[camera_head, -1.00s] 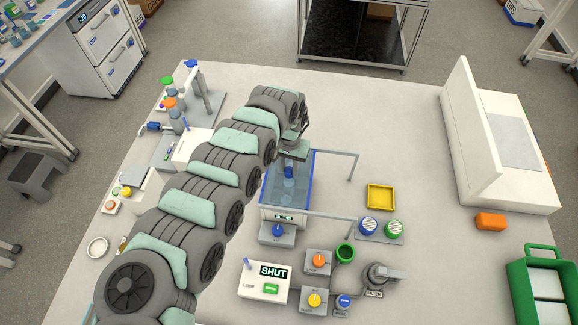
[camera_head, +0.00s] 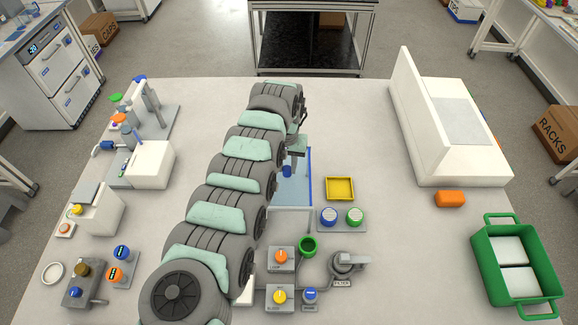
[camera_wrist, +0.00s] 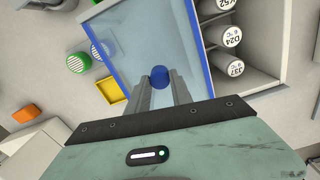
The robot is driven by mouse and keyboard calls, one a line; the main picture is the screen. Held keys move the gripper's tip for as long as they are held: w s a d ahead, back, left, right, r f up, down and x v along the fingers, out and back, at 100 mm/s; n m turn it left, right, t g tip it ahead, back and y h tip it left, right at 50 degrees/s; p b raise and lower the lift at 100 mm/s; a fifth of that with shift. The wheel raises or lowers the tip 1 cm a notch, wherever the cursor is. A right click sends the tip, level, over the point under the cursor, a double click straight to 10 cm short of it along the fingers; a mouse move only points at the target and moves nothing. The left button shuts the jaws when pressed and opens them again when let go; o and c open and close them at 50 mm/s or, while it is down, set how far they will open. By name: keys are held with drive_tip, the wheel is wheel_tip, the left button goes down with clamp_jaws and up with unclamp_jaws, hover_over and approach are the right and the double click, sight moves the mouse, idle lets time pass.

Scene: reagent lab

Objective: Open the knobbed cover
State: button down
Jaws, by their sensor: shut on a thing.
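The knobbed cover is a see-through pane with a blue frame (camera_head: 296,192), partly hidden by my arm in the head view. Its blue knob (camera_head: 287,171) stands on the pane. In the wrist view, the pane (camera_wrist: 130,40) lies flat and the knob (camera_wrist: 159,76) is between my fingertips. My gripper (camera_wrist: 160,88) is shut on the knob. To the right of the frame, an uncovered compartment shows labelled vials (camera_wrist: 229,37). The rest of the box is hidden.
A yellow tray (camera_head: 340,188) lies just right of the cover. Blue and green striped caps stand in front of it on a grey plate (camera_head: 342,225). Free tabletop lies farther right.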

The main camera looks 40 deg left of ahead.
sight(286, 168)
drive_tip(key=c, duration=1.1)
unclamp_jaws()
drive_tip(key=shift+c, duration=0.2)
wheel_tip(286, 168, up, 11)
drive_tip(key=b, duration=0.2)
drive_tip(key=shift+s+a+f, duration=0.1)
